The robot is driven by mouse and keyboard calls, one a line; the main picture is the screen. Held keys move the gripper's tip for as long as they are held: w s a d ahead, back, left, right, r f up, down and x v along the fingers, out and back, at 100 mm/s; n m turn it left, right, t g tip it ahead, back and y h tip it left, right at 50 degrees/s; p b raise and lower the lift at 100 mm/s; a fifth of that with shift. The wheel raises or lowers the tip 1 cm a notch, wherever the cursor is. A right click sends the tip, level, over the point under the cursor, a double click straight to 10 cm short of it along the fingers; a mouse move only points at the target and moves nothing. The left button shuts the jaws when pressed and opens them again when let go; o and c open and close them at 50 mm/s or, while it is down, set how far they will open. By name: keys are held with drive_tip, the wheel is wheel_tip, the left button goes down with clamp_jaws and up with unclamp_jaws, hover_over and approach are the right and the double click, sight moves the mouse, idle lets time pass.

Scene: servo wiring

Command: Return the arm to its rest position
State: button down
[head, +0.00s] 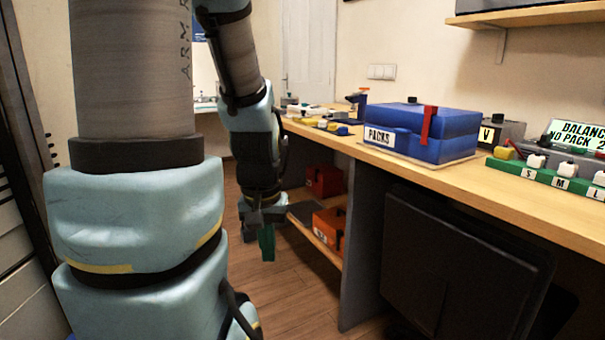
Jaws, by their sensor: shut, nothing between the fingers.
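My arm hangs down at the left and centre of the head view, bent at the elbow. My gripper (267,243) points down at its end, beside the workbench and below the level of its top. Its fingers are shut with nothing held between them. It hangs in front of the open lower shelf, over the wooden floor, and appears clear of the bench.
The workbench (553,218) runs along the right. On it stand a blue box labelled PACKS (430,133) and a green strip marked S, M, L (538,178). Orange-red cases (328,226) sit on the lower shelf. A dark panel (450,260) stands under the bench.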

wheel_tip(320, 180, up, 16)
drive_tip(key=p, duration=1.3)
drive_tip(key=shift+f, duration=0.15)
